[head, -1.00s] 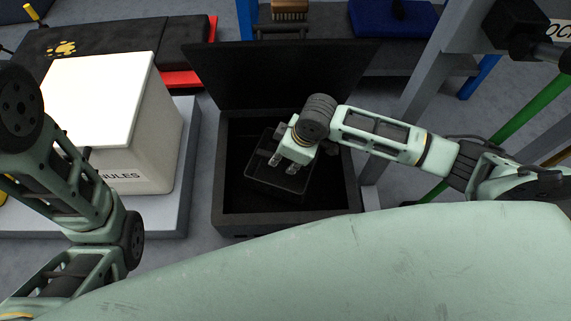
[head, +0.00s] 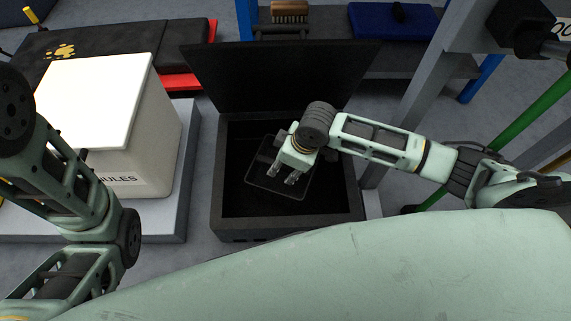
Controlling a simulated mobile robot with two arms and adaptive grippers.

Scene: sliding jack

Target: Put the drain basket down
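The drain basket (head: 262,181) is a dark, shallow, roughly square tray with a thin pale rim. It lies inside the open black box (head: 287,226), slightly turned. My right gripper (head: 282,181) is over the basket, with its two fingers spread apart and nothing seen between them. I cannot tell whether a fingertip touches the basket. My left gripper is out of the picture; only my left arm shows at the left edge.
The black box has its lid (head: 280,75) raised at the back. A white container (head: 100,120) stands on a grey platform (head: 172,205) to the left. A grey post and a green pole (head: 520,135) stand at the right.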

